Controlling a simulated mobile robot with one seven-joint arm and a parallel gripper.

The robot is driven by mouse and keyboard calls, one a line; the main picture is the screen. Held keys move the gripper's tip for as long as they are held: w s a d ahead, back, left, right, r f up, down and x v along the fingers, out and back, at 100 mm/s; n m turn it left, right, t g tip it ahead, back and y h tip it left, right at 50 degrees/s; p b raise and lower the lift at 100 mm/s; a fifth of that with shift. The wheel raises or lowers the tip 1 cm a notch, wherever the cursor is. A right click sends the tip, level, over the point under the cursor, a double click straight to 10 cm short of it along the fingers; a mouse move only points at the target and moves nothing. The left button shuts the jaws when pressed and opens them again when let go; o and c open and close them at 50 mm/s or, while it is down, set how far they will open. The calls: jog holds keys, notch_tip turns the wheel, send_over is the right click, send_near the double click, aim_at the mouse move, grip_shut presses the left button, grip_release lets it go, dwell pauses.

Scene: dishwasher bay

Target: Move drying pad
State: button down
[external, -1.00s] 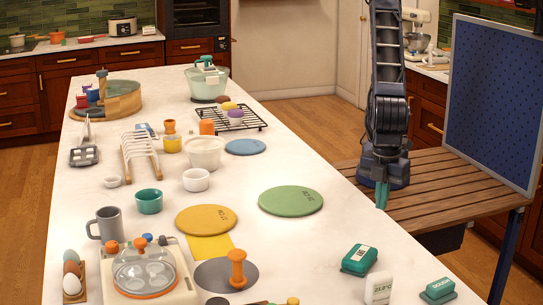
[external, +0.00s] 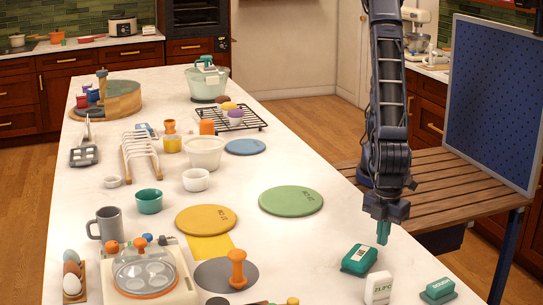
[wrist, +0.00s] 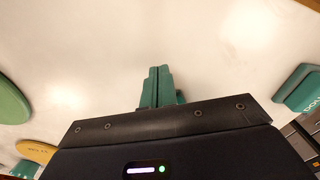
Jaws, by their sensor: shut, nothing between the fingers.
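Several flat round pads lie on the white counter, and I cannot tell from the pictures which one is the drying pad. They are a green one (external: 291,201), a yellow one (external: 206,220), a blue one (external: 245,147) and a grey one (external: 213,272) under an orange-handled tool. My gripper (external: 383,237) has teal fingers, shut and empty, pointing down over the counter's right side. It is right of the green pad and apart from it. In the wrist view the shut fingers (wrist: 158,72) show above bare counter, with the green pad (wrist: 10,101) at the left edge.
A teal box (external: 360,258) lies just below and left of my fingers. A white box (external: 378,288) and another teal box (external: 438,290) are nearby. A wooden slatted table (external: 450,190) stands right of the counter. The counter's right middle is clear.

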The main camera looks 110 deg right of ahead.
aim_at(365, 249)
jog(key=shift+w+a+r, duration=0.1)
jog(key=shift+w+a, duration=0.3)
jog(key=shift+w, duration=0.45)
jog(key=shift+w+a+r, duration=0.1)
jog(key=shift+w+a, duration=0.25)
jog(key=shift+w, duration=0.45)
jog(key=shift+w+a+f, duration=0.1)
jog(key=shift+w+a, duration=0.2)
jog(key=shift+w, duration=0.3)
jog(key=shift+w+a+r, duration=0.1)
jog(key=shift+w+a, duration=0.2)
jog(key=shift+w, duration=0.3)
jog(key=shift+w+a+f, duration=0.1)
jog(key=shift+w+a, duration=0.2)
jog(key=shift+w, duration=0.3)
